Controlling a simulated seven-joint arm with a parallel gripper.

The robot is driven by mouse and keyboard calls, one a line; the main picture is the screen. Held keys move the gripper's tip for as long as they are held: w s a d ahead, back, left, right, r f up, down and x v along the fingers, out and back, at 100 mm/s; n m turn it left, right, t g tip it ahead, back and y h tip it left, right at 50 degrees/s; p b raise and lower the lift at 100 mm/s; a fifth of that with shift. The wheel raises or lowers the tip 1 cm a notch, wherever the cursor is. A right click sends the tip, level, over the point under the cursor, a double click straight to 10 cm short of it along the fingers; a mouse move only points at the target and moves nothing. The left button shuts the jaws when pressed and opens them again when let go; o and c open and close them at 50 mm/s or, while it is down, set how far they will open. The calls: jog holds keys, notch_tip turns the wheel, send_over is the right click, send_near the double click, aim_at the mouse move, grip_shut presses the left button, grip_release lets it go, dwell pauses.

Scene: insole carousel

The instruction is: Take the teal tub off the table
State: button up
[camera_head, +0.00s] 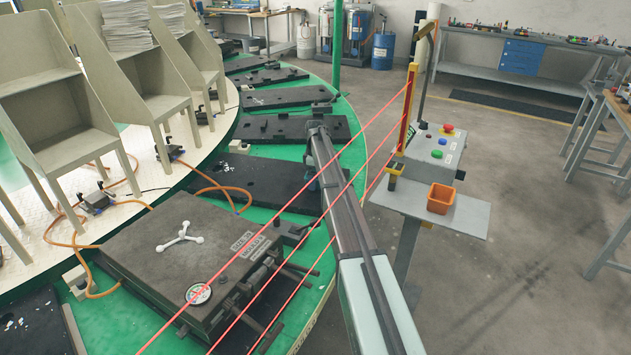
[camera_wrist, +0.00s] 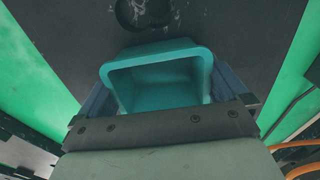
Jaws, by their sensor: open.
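The teal tub (camera_wrist: 160,85) shows in the wrist view, its open mouth facing the camera. It is over a dark slab (camera_wrist: 95,30) with green surface on both sides. My gripper (camera_wrist: 163,95) is open, with one blue-grey finger on each side of the tub. The fingers are close to its walls; I cannot tell whether they touch. The tub's near lower part is hidden by my gripper's body. In the head view my arm reaches over the green round table (camera_head: 345,110), and the tub is not visible there.
A mould block (camera_head: 185,260) with a gauge stands on the table at front left. Dark slabs (camera_head: 290,128) line the green ring. Right of my arm are red beams, a control box (camera_head: 435,150) and an orange bin (camera_head: 440,198) on a shelf. Orange hoses (camera_wrist: 300,150) lie at lower right in the wrist view.

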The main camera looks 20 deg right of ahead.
jog(key=shift+c, duration=0.2)
jog(key=c, duration=0.6)
jog(key=shift+r, duration=0.1)
